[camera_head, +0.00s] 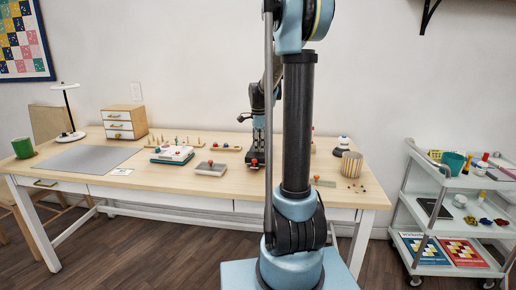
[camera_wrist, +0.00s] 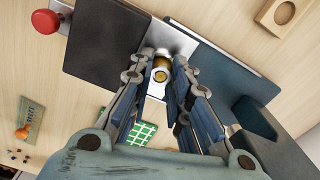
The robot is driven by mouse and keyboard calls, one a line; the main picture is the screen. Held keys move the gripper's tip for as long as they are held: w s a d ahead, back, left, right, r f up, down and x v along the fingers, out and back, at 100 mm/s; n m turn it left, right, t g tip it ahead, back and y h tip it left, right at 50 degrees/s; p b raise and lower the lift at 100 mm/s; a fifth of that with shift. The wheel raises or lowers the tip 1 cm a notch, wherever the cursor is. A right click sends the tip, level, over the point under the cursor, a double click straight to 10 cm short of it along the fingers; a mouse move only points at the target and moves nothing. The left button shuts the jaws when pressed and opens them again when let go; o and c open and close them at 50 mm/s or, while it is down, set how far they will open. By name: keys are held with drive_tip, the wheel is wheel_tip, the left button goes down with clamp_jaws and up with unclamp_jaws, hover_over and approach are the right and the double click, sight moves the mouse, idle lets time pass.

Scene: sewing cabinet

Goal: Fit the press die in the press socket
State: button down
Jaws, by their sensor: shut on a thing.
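In the wrist view my gripper (camera_wrist: 163,62) is shut on a small brass-coloured round piece with a pale ring on its end, which I take to be the press die (camera_wrist: 161,75). It is over a pale metal plate (camera_wrist: 182,40) between a dark flat slab (camera_wrist: 105,42) and a blue-grey body (camera_wrist: 240,75), apparently parts of the press. I cannot make out the socket, nor whether the die touches anything below. In the head view my gripper (camera_head: 259,136) is low over the table's back middle; the die is too small to tell there.
A red knob (camera_wrist: 45,21) stands beside the slab. A wooden block with a round recess (camera_wrist: 285,14) lies at upper right. A green checked piece (camera_wrist: 140,132) lies below the jaws. The wooden table (camera_head: 150,190) holds small trays, a striped cup (camera_head: 352,164) and drawers (camera_head: 124,122).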

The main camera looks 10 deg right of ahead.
drive_tip(key=shift+f, duration=0.1)
drive_tip(key=c, duration=1.4)
unclamp_jaws()
wheel_tip(320, 180, up, 12)
drive_tip(key=shift+s, duration=0.1)
